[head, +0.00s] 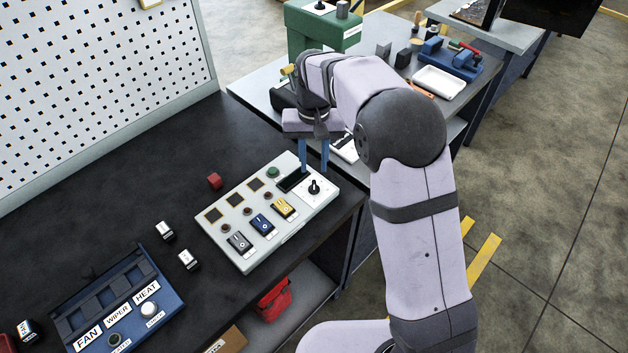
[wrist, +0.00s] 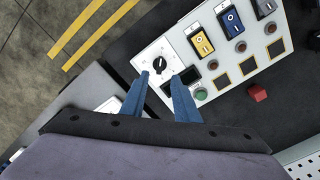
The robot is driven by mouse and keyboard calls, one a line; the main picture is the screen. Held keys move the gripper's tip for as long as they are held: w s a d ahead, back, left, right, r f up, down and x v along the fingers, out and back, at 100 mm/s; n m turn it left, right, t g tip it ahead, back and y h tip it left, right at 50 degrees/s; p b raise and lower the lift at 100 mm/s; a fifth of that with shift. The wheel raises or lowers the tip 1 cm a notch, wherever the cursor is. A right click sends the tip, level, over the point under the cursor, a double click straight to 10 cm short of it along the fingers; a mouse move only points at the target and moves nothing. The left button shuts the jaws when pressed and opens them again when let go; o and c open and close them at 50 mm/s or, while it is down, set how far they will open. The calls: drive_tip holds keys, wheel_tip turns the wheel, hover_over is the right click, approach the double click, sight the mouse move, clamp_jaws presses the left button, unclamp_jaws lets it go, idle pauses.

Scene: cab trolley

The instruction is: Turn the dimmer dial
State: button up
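The dimmer dial (head: 314,187) is a black pointer knob on a white square plate at the right end of a pale control panel (head: 243,256). In the wrist view the dial (wrist: 160,65) shows just beyond the fingertips, its pointer up and slightly left. My gripper (head: 314,170) points down above the panel's right end, beside the dial. In the wrist view the two blue fingers of my gripper (wrist: 158,76) are spread with a gap between them and hold nothing. The fingertips look close to the dial, but I cannot tell their exact height above it.
The panel also carries yellow, blue and grey rocker switches, a green button (head: 273,172) and dark square windows. A red cube (head: 215,181) lies behind it on the black worktop. A blue switch tray (head: 117,302) stands at the lower left. A grey trolley with tools is behind my arm.

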sight(314, 184)
drive_tip(key=shift+f+p, duration=1.2)
drive_tip(key=shift+f, duration=2.45)
clamp_jaws()
